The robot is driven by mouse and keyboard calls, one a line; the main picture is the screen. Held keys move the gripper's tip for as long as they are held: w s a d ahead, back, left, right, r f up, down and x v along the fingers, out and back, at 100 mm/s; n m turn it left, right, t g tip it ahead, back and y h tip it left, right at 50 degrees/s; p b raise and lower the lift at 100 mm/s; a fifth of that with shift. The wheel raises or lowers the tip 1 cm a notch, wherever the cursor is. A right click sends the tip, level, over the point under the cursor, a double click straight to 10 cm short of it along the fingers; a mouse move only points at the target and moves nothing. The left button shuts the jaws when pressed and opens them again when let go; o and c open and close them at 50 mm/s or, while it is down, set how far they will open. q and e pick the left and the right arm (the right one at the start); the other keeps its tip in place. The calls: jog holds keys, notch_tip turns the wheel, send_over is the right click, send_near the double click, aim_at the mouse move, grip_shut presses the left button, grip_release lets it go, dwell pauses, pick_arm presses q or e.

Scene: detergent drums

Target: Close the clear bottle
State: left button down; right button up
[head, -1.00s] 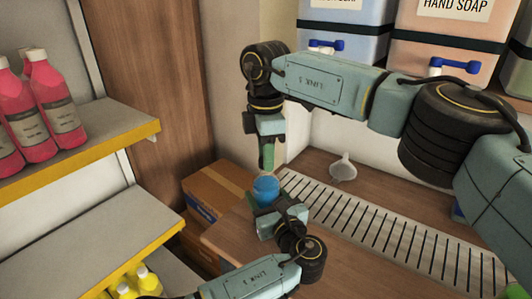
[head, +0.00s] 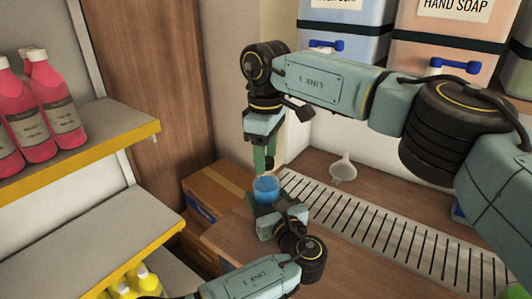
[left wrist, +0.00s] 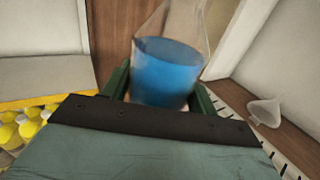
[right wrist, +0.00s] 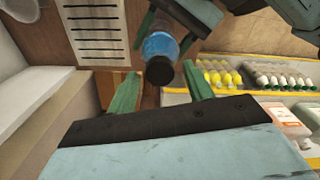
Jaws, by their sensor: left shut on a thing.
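The clear bottle (head: 266,189) with blue liquid is held upright in my left gripper (head: 268,208). The left wrist view shows the bottle (left wrist: 167,70) between the two green fingers, its top cut off by the frame. In the right wrist view a black cap (right wrist: 159,71) sits at the mouth end of the bottle; how tight it is cannot be told. My right gripper (head: 264,158) points down just above the bottle. Its fingers are apart, one on each side of the cap in its wrist view, with gaps showing.
A cardboard box (head: 215,188) lies behind the bottle. Shelves with pink bottles (head: 50,105) and yellow bottles (head: 148,280) are at the left. Hand soap drums (head: 445,50) stand at the back.

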jog(key=shift+r, duration=2.2)
jog(key=shift+c, duration=0.2)
